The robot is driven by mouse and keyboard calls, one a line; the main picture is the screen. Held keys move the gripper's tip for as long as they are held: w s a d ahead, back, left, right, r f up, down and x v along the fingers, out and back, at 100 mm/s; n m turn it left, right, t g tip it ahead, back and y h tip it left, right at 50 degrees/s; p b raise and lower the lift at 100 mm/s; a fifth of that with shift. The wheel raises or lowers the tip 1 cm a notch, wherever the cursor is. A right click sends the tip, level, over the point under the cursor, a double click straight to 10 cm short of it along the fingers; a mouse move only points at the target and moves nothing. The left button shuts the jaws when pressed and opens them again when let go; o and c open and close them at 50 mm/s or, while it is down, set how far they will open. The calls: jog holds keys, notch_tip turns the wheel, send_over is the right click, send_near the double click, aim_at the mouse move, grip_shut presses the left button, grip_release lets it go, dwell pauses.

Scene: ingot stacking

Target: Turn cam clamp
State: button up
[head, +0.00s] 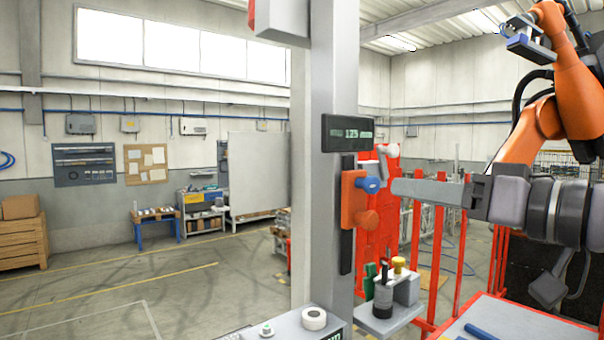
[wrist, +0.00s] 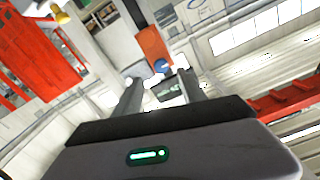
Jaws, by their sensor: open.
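The cam clamp is an orange block (head: 354,200) on the grey column, with a blue lever (head: 371,185) sticking out to the right and an orange knob (head: 365,223) below. My gripper (head: 396,187) points left, its tips just right of the blue lever with a small gap showing. In the wrist view my gripper (wrist: 159,77) is open and empty. The blue lever (wrist: 160,66) shows between and just beyond the fingertips there, with the orange block (wrist: 152,44) behind it. I cannot tell the exact depth between tips and lever.
A dark display (head: 347,133) is on the column (head: 337,80) above the clamp. A small grey shelf (head: 392,321) with a black-topped tool and a yellow knob stands below my gripper. A white roll (head: 314,318) sits at the column's foot. Red fencing (head: 437,250) stands behind.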

aim_at(375, 186)
jog(key=p+x, duration=0.1)
jog(key=x, duration=0.4)
jog(key=shift+a+r, duration=0.1)
jog(key=shift+a, duration=0.25)
jog(key=shift+w+a, duration=0.2)
jog(key=shift+w, duration=0.35)
jog(key=shift+s, duration=0.1)
jog(key=shift+c, duration=0.7)
grip_shut()
